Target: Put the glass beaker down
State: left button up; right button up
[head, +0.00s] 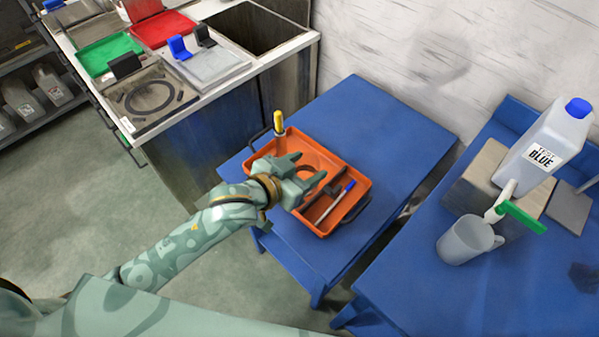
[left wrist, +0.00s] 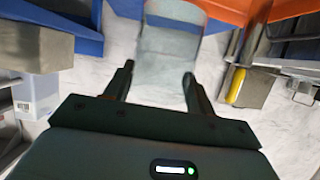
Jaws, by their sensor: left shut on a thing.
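The glass beaker (left wrist: 168,45) is a clear, greyish vessel between the two fingers of my left gripper (left wrist: 160,80) in the left wrist view. The fingers are shut on it. In the head view my left gripper (head: 308,168) is over the orange tray (head: 357,187), which lies on the blue table (head: 395,125). The beaker cannot be made out clearly in the head view, so its gap to the tray cannot be told. My right gripper is out of view.
On the right table are a grey mug (head: 465,241) and a blue-capped jug (head: 550,145). The blue table's back right is clear.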

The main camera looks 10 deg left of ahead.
aim_at(299, 164)
pick_arm(q)
jog(key=w+f+b, duration=0.1)
jog(key=f, duration=0.1)
jog(key=w+a+f+b, duration=0.1)
jog(key=w+f, duration=0.1)
jog(key=w+a+f+b, duration=0.1)
jog(key=shift+w+a+f, duration=0.1)
jog(key=shift+w+f, duration=0.3)
jog(key=f+b, duration=0.1)
jog(key=f, duration=0.1)
jog(key=f+b, duration=0.1)
jog(key=f, duration=0.1)
jog(key=shift+w+a+b, duration=0.1)
jog(key=shift+w+b, duration=0.1)
jog(key=shift+b, duration=0.15)
jog(key=shift+r, duration=0.3)
jog(key=o, duration=1.1)
jog(key=shift+f, duration=0.2)
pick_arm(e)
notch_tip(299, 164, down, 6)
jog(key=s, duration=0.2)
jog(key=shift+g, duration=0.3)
